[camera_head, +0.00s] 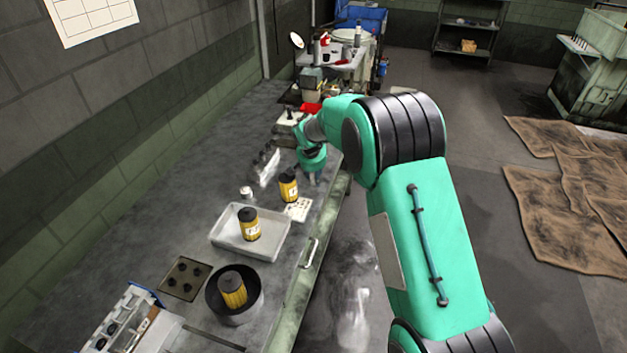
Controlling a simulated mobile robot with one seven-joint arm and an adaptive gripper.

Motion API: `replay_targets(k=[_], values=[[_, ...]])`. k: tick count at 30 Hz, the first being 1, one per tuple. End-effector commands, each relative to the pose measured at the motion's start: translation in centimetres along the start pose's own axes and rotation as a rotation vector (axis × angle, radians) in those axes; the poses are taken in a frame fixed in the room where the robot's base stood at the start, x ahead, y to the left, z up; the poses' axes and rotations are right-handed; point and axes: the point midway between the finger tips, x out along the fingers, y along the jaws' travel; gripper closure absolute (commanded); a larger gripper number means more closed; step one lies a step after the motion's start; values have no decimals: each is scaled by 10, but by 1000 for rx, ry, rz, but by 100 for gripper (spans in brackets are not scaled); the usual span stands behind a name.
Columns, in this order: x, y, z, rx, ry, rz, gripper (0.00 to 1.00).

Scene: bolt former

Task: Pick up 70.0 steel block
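I cannot make out a steel block marked 70.0; no markings are legible at this distance. A pale holder with small dark pieces (267,166) lies on the workbench (165,190), just left of my arm's end. My arm reaches over the bench from the right, with its teal wrist (312,158) low over the far part. My gripper is at that end, but its fingers are too small and covered to make out. I cannot tell whether it holds anything.
Yellow-and-black canisters stand near the wrist (288,188), in a pale tray (270,246) and in a dark round pan (247,312). A small white cup (246,192) and a white card (299,209) are nearby. The bench's left strip is mostly clear beside the wall.

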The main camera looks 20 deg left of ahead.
Motion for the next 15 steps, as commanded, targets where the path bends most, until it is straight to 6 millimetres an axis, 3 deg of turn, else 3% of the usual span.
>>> replay_targets(k=[4,15], values=[[8,0,0,0,0,0,66],[9,0,0,0,0,0,66]])
